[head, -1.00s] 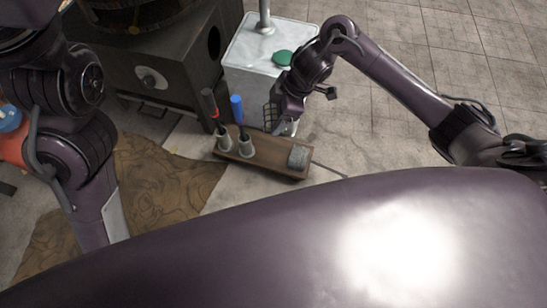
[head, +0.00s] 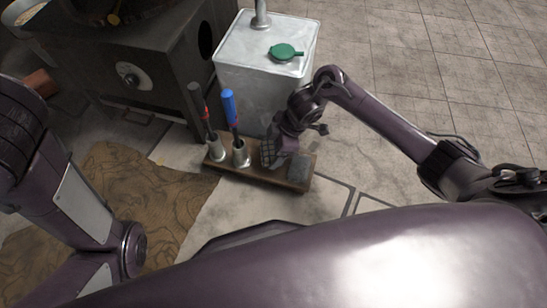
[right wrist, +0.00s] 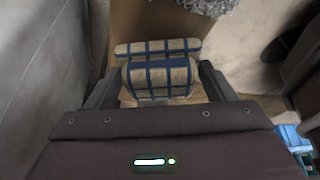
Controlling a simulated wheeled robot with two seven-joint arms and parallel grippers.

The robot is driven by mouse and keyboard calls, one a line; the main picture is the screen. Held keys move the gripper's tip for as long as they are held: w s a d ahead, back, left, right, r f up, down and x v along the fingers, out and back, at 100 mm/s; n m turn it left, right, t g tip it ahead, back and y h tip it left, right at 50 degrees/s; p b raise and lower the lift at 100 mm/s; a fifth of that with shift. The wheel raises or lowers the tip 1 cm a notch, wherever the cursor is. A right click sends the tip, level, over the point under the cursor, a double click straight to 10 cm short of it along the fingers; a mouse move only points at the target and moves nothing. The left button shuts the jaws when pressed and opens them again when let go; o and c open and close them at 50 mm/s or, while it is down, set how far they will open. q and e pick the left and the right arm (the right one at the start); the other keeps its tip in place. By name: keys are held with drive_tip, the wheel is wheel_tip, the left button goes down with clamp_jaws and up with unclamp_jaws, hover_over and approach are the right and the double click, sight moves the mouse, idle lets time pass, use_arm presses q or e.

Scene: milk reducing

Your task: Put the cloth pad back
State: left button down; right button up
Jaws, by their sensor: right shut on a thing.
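The cloth pad (right wrist: 160,76), beige with blue checks and folded, is between the two fingers of my right gripper (right wrist: 158,82) in the right wrist view. In the head view the pad (head: 267,153) shows as a small dark checked patch by my right gripper (head: 275,157). The gripper is shut on it, low over the wooden board (head: 250,176). I cannot tell whether the pad touches the board. My left arm shows at the left of the head view, but its gripper is out of sight.
A red-and-black-handled tool (head: 197,103) and a blue-handled tool (head: 230,107) stand in metal cups on the board. A grey rough block (head: 300,166) sits at its right end.

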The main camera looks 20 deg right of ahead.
sight(273, 155)
wheel_tip(273, 155, down, 4)
drive_tip(key=b, duration=0.3)
drive_tip(key=shift+f, duration=0.1)
drive_tip(key=o, duration=0.9)
